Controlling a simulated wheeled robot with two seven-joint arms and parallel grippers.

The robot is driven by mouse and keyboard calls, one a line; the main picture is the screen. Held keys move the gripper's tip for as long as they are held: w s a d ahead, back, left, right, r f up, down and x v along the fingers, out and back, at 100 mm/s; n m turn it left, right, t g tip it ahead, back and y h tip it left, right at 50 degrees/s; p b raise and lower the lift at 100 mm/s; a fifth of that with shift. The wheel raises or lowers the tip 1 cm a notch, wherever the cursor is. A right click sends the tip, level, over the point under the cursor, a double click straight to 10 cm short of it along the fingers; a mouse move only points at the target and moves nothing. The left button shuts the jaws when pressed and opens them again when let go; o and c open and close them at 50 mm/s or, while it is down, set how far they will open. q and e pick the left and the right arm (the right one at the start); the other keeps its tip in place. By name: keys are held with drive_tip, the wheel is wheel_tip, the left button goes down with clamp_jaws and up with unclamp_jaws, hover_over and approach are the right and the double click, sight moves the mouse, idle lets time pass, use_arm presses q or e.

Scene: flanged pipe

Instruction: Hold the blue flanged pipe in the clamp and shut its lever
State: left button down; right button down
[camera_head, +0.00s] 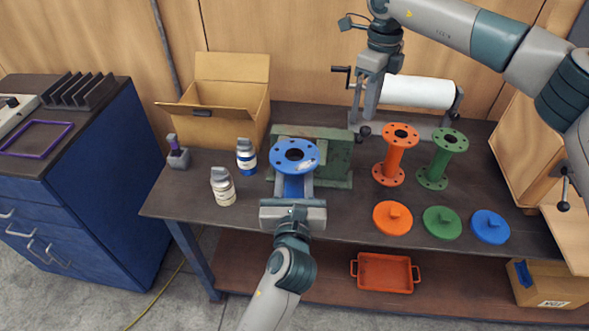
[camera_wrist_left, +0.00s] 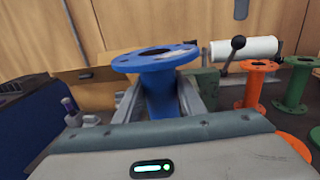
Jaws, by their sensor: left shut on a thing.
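The blue flanged pipe (camera_head: 294,156) is upright at the green clamp (camera_head: 333,172), its top flange hiding part of the clamp. My left gripper (camera_head: 293,187) is shut on the pipe's tube below that flange; the left wrist view shows the tube (camera_wrist_left: 160,98) between both fingers. I cannot tell whether the pipe sits between the clamp jaws; its lower end is hidden. The clamp's lever, with a black ball knob (camera_head: 363,131), stands raised at the clamp's right and also shows in the left wrist view (camera_wrist_left: 238,43). My right gripper (camera_head: 364,101) points down above the knob, fingers apart and empty.
Orange (camera_head: 394,157) and green (camera_head: 440,162) flanged pipes stand right of the clamp. Orange, green and blue discs (camera_head: 490,227) lie along the front edge. White bottles (camera_head: 223,187) and an open carton (camera_head: 218,128) are at left. A white roll (camera_head: 417,92) is behind the right gripper.

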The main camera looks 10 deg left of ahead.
use_arm(q)
drive_tip(key=shift+r, duration=0.1)
use_arm(e)
drive_tip(key=shift+f, duration=0.95)
use_arm(q)
drive_tip(key=shift+w, duration=0.25)
idle(1.3)
drive_tip(key=shift+w, duration=2.55)
drive_tip(key=w, duration=0.5)
drive_tip(key=shift+w, duration=0.15)
idle(0.9)
drive_tip(key=shift+a, duration=0.2)
idle(1.1)
